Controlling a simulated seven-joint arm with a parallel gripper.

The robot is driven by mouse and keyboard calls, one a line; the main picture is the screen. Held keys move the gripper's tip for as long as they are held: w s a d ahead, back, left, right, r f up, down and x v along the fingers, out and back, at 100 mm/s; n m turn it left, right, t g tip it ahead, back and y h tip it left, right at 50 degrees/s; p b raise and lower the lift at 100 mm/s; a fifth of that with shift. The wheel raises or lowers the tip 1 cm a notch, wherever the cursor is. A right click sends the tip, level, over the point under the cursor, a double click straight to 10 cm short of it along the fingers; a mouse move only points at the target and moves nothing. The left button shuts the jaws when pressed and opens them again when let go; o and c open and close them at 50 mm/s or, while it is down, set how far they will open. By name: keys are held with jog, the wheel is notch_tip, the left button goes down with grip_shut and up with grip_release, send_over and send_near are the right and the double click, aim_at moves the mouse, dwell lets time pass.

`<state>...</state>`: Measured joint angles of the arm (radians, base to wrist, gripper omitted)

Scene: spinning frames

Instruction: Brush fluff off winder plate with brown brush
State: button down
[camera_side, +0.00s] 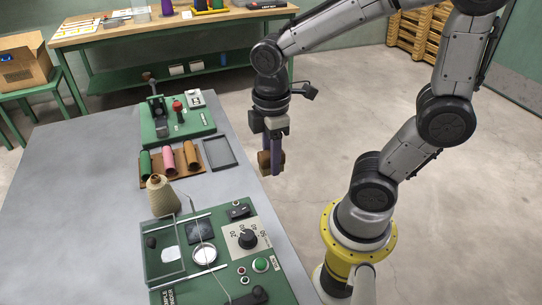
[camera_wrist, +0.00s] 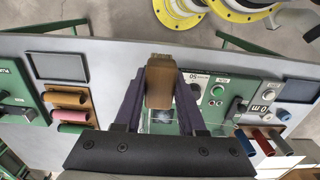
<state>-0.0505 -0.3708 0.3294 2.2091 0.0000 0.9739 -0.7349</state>
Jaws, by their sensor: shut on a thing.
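My gripper (camera_side: 273,160) hangs in the air off the right edge of the grey table. Its purple fingers are shut on a brown brush (camera_side: 264,163), seen in the wrist view as a brown block (camera_wrist: 160,78) between the fingertips (camera_wrist: 160,95). The green winder plate (camera_side: 218,282) lies on the table below and left of the gripper, apart from the brush. It carries a black dial, a green button and a clear-walled box (camera_side: 163,262) with a pale patch (camera_side: 169,254). A dark lump (camera_side: 151,242) sits by the box's left side. I cannot tell which mark is fluff.
A yarn cone (camera_side: 161,196) stands behind the winder. Green, pink and brown tubes (camera_side: 168,160) lie on a brown holder beside an empty dark tray (camera_side: 220,153). Another green device (camera_side: 178,125) is farther back. Bare table (camera_side: 85,200) lies to the left.

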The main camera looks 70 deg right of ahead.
jog(key=shift+w, duration=0.15)
jog(key=w+a+r+m, duration=0.1)
jog(key=w+a+m, duration=0.15)
jog(key=w, duration=0.35)
jog(key=n, duration=0.3)
send_near(195, 231)
jog(key=s+d+r, duration=0.1)
jog(key=s+d, duration=0.1)
jog(key=shift+m, duration=0.25)
jog(key=shift+s+d+f, duration=0.1)
jog(key=shift+f, duration=1.45)
jog(key=shift+s+d+f, duration=0.1)
jog(key=shift+f, duration=1.45)
jog(key=shift+a+f, duration=0.1)
jog(key=shift+f, duration=0.6)
jog(key=shift+w+a, duration=0.6)
jog(key=shift+w, duration=0.05)
jog(key=shift+w+a, duration=0.5)
jog(key=shift+a, duration=0.05)
jog(key=shift+s+d, duration=1.2)
jog(key=shift+d, duration=0.05)
jog(key=shift+w+a+r, duration=0.1)
jog(key=shift+w+a, duration=1.1)
notch_tip(195, 231, up, 8)
